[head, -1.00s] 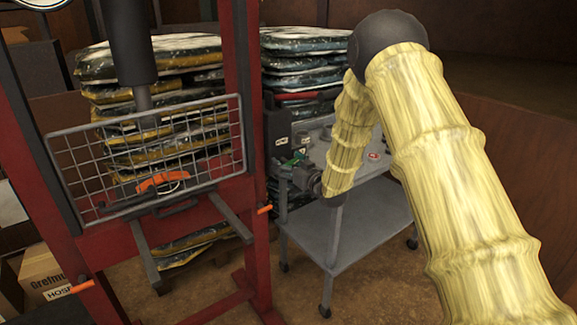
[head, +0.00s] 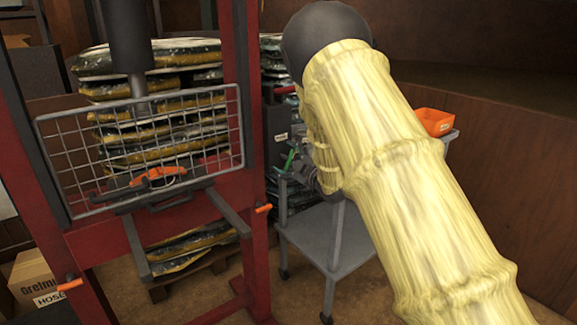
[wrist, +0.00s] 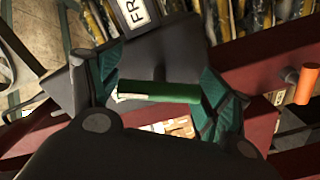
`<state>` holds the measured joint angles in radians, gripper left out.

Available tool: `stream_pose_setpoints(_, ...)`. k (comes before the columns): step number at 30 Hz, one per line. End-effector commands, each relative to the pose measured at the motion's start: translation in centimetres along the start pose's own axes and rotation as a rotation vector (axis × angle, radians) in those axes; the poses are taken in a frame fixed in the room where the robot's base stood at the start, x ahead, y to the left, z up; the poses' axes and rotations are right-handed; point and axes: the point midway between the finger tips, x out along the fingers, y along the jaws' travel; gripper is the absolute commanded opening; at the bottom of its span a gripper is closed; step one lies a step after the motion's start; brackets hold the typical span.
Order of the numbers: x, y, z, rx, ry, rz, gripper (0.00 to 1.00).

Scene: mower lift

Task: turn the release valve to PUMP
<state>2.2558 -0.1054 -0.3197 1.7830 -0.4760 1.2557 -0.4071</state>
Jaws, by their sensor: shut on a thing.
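The green lever (wrist: 160,92) of the release valve lies between the two teal-padded fingers of my gripper (wrist: 162,90) in the wrist view. The fingers are shut on it, one pad at each end of the visible bar. A pale label sits at the lever's left end. In the head view the lever (head: 290,160) shows as a small tilted green bar beside the dark pump unit (head: 277,128). My gripper (head: 318,177) is mostly hidden there by my yellow-sleeved arm. The valve's position markings cannot be read; a partial label starting "FR" (wrist: 133,12) shows in the wrist view.
The red press frame (head: 238,130) with its mesh guard (head: 75,165) stands left of the lever. Stacked bags (head: 160,60) stand behind. A cardboard box (head: 38,275) is at lower left.

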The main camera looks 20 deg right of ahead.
Motion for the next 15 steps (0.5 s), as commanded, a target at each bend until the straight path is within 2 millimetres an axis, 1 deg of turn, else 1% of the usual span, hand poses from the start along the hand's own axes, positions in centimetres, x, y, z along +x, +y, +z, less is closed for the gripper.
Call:
stream_pose_setpoints(1,0.05,-0.86,0.15,-0.045,0.002,-0.008,0.54)
stream_pose_setpoints(9,0.03,-0.80,0.19,-0.265,0.002,-0.007,0.54)
stream_pose_setpoints(15,0.00,-0.71,0.23,-0.380,0.001,-0.008,0.54)
